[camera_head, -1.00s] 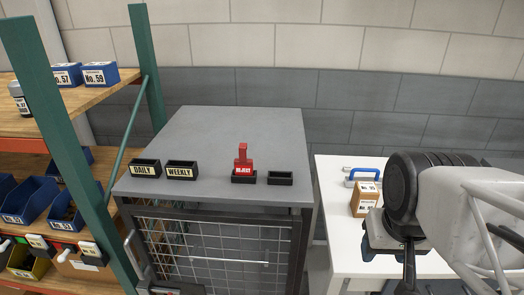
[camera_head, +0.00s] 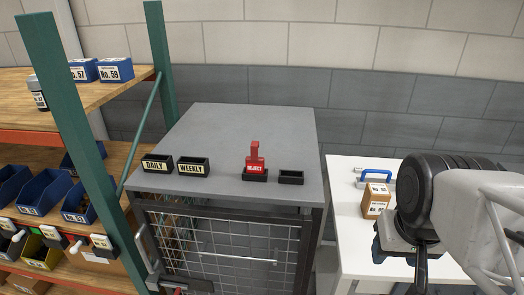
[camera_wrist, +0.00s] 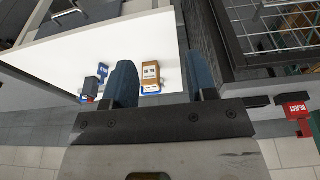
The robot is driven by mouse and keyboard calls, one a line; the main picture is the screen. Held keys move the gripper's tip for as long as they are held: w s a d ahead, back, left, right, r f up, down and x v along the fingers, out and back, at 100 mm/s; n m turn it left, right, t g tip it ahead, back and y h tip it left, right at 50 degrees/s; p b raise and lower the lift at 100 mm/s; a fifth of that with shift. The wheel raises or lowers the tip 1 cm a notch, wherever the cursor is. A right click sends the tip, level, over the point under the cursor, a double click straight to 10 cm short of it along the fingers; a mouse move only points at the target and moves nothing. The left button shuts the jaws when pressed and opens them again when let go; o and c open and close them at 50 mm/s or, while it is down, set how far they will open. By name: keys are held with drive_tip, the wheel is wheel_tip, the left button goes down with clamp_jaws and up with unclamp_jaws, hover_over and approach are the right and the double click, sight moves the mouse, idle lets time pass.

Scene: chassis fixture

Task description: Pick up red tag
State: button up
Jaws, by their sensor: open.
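The red tag (camera_head: 255,159) stands upright in a black holder (camera_head: 255,176) on the grey cabinet top, in the head view. It has a white label with dark letters and a narrower upper part. It also shows at the right edge of the wrist view (camera_wrist: 297,111). My gripper (camera_wrist: 158,82) shows in the wrist view with its two blue-grey fingers apart and nothing between them. The gripper is over the white table side, well to the right of the red tag in the head view. In the head view my arm hides part of the white table.
The grey cabinet (camera_head: 250,120) also bears black holders labelled DAILY (camera_head: 157,163) and WEEKLY (camera_head: 193,166), and an empty one (camera_head: 291,177). A brown box (camera_head: 376,200) and a blue-handled item (camera_head: 378,177) are on the white table (camera_head: 345,225). A green-post shelf (camera_head: 75,130) with bins stands left.

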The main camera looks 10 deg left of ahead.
drive_tip(key=shift+c, duration=0.3)
drive_tip(key=t, duration=1.1)
approach(254, 145)
drive_tip(key=shift+x, duration=2.45)
drive_tip(key=shift+f, duration=0.2)
drive_tip(key=shift+x, duration=1.25)
drive_tip(key=shift+r+x, duration=0.1)
drive_tip(key=shift+x, duration=1.2)
drive_tip(key=shift+r+x, duration=0.15)
drive_tip(key=shift+x, duration=1.15)
